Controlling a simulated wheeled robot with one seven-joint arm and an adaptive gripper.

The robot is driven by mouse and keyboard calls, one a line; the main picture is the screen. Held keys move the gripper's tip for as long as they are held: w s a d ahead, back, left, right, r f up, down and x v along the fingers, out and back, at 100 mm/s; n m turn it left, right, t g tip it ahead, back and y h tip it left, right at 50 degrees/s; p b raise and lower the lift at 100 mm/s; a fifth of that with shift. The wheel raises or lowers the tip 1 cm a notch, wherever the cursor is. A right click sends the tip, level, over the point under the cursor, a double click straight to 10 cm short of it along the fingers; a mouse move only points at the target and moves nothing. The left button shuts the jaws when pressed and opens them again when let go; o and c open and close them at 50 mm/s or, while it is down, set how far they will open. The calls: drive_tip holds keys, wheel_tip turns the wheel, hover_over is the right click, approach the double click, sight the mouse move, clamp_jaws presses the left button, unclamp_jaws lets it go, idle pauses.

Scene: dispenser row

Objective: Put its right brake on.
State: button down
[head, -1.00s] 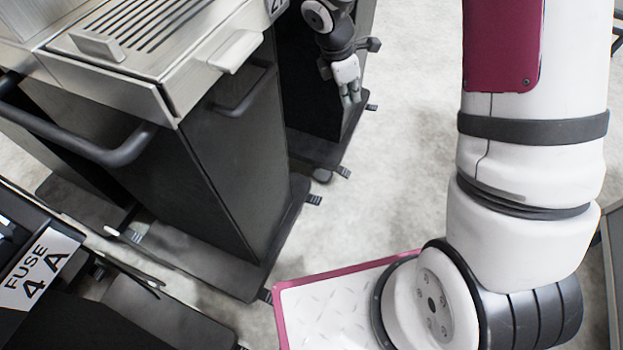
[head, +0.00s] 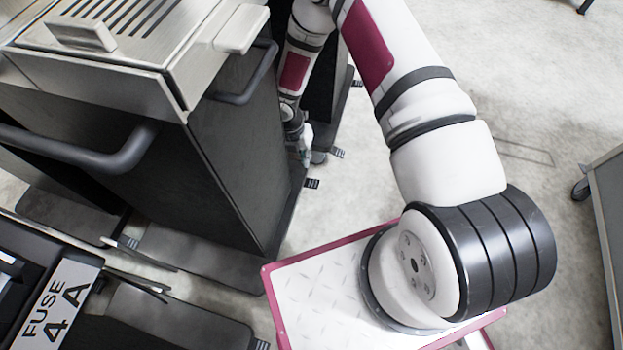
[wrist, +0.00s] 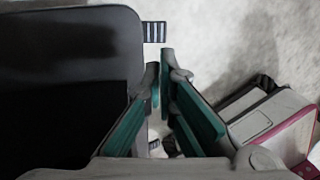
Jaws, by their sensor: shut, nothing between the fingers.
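A dark cart (head: 215,165) with a slatted steel top (head: 105,45) stands at left in the head view. A small ribbed brake pedal (head: 312,183) sticks out from the right edge of its base. Another pedal (head: 337,152) shows just beyond. My gripper (head: 304,155) is low beside the cart's far right edge, partly hidden, close to these pedals. In the wrist view my gripper (wrist: 165,62) is shut and empty, its green-padded fingers pointing toward a ribbed pedal (wrist: 154,31) at a dark base's corner. I cannot tell whether they touch it, or which cart this pedal belongs to.
Another dark cart stands behind, mostly hidden by my arm. A unit labelled FUSE 4 A (head: 55,302) is at lower left. A grey cabinet (head: 610,215) is at the right edge. Pale floor (head: 345,195) is open right of the cart.

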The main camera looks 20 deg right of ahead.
sight(315, 184)
drive_tip(key=b+x, duration=0.6)
drive_tip(key=x, duration=0.8)
